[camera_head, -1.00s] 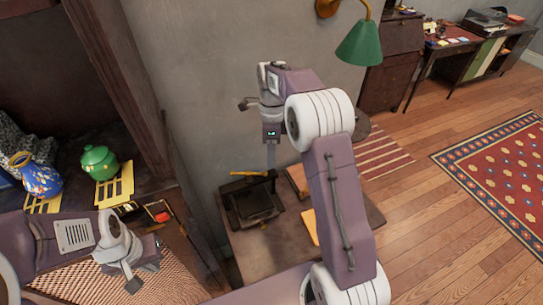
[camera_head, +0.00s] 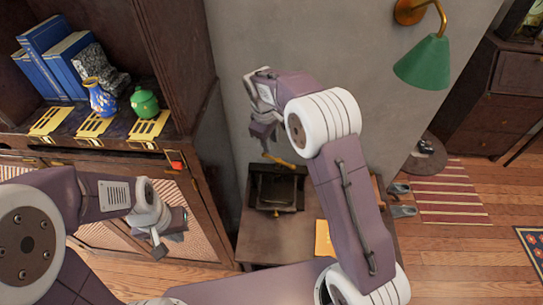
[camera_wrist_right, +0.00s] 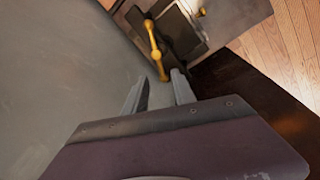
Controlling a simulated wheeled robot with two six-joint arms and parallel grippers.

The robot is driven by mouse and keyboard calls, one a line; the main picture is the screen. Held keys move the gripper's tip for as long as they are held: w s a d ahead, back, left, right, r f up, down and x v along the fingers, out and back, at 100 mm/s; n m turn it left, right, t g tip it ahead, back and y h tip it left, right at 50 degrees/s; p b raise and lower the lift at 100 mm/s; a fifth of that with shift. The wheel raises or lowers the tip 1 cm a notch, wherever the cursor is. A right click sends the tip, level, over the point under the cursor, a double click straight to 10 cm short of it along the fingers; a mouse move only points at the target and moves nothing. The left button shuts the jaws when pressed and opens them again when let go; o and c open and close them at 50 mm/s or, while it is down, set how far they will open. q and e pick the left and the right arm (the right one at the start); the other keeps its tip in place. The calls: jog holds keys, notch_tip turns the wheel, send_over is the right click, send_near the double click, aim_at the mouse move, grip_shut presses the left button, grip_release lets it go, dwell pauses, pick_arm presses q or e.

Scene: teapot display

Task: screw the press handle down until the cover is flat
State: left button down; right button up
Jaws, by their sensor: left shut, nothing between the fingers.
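The press (camera_head: 274,190) is a dark frame with a flat cover, standing on a small brown table (camera_head: 262,242) against the wall. Its brass bar handle (camera_head: 279,159) lies across the top; it also shows in the right wrist view (camera_wrist_right: 155,48). My right gripper (camera_head: 268,146) is above the press, near the handle. In the right wrist view its two fingers (camera_wrist_right: 158,88) are apart with nothing between them, and the handle is just beyond the tips. My left gripper (camera_head: 164,250) is shut and empty, in front of the cabinet. I cannot tell how level the cover is.
A dark cabinet (camera_head: 212,150) stands left of the table, with a blue vase (camera_head: 102,100), a green pot (camera_head: 144,102) and blue books on its shelf. A green wall lamp (camera_head: 424,62) hangs at the right. A yellow sheet (camera_head: 323,238) lies on the table.

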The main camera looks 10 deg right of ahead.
aim_at(273, 158)
jog(key=shift+n, duration=0.3)
jog(key=f, duration=0.3)
jog(key=w+f, duration=0.1)
jog(key=f, duration=0.2)
jog(key=d+f+p, duration=0.1)
jog(key=f, duration=0.2)
jog(key=shift+w, duration=0.35)
jog(key=shift+a, duration=0.1)
grip_shut()
